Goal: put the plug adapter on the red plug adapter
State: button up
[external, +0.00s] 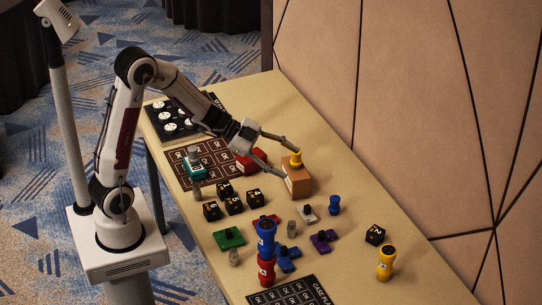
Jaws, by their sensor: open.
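No label tells which pieces are the plug adapters. A red boxy piece (248,162) lies on the table beside the dark printed card, partly hidden behind my gripper. A teal boxy piece (195,171) with a grey top stands on the card. A blue spool-shaped piece (266,236) stands upright on a red spool-shaped piece (267,270) near the front.
Black numbered cubes (233,203) stand left of centre. Flat green (229,238) and purple (323,241) pieces lie near the stack. A yellow spool (386,262) and black cube (375,235) are at right. A black tray (158,107) is at the far end. The right far edge is clear.

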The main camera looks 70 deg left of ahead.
jog(key=a+r+n+t+y, duration=0.2)
jog(key=a+r+n+y, duration=0.2)
jog(key=a+r+y, duration=0.25)
jog(key=s+a+r+n+g+y, duration=0.1)
jog(key=s+a+r+n+y, duration=0.25)
jog(key=s+a, duration=0.4)
jog(key=s+d+f+n+g+h, duration=0.1)
jog(key=s+d, duration=0.3)
jog(key=s, duration=0.7)
jog(key=s+d+f+n+g+h, duration=0.1)
jog(key=s+d+n+g, duration=0.3)
jog(key=s, duration=0.8)
jog(key=shift+s+d+f+n+h, duration=0.25)
jog(key=shift+f+n+h, duration=0.1)
jog(key=shift+f, duration=0.3)
